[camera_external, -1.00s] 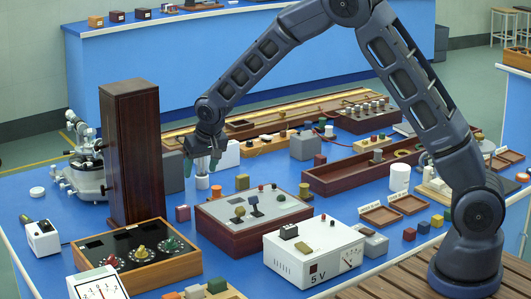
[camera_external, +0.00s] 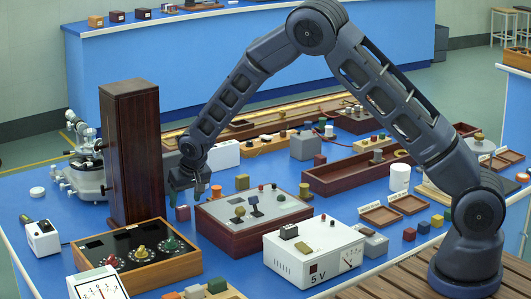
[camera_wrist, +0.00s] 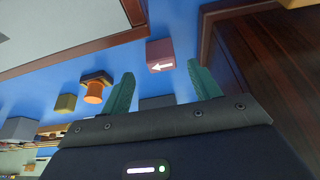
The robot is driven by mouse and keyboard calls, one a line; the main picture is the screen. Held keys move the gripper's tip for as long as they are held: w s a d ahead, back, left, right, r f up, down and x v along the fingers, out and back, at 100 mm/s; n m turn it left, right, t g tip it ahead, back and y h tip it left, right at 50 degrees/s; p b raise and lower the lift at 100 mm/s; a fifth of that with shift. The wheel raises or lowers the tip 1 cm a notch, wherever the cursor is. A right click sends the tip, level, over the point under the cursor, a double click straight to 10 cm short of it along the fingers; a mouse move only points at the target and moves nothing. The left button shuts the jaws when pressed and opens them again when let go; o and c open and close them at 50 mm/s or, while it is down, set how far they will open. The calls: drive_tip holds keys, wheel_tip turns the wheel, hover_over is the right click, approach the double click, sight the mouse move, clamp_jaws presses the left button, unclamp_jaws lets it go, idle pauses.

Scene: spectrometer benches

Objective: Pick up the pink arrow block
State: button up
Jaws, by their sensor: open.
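The pink arrow block (camera_external: 183,213) is a small dull-pink cube on the blue bench, between the tall dark wooden column and the grey-topped panel box. In the wrist view the pink arrow block (camera_wrist: 160,50) shows a white arrow on its face and lies just beyond my fingertips, roughly between them. My gripper (camera_external: 185,202) points down above the block in the outside view. Its green fingers also show in the wrist view (camera_wrist: 160,78), spread apart with nothing between them. I cannot tell the exact height gap to the block.
The dark wooden column (camera_external: 132,150) stands close on the left. The grey-topped panel box (camera_external: 252,212) lies close on the right, and the dial box (camera_external: 140,258) is in front.

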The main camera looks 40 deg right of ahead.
sight(183, 207)
drive_tip(key=shift+x, duration=2.35)
drive_tip(key=shift+a, duration=0.1)
drive_tip(key=c, duration=1.1)
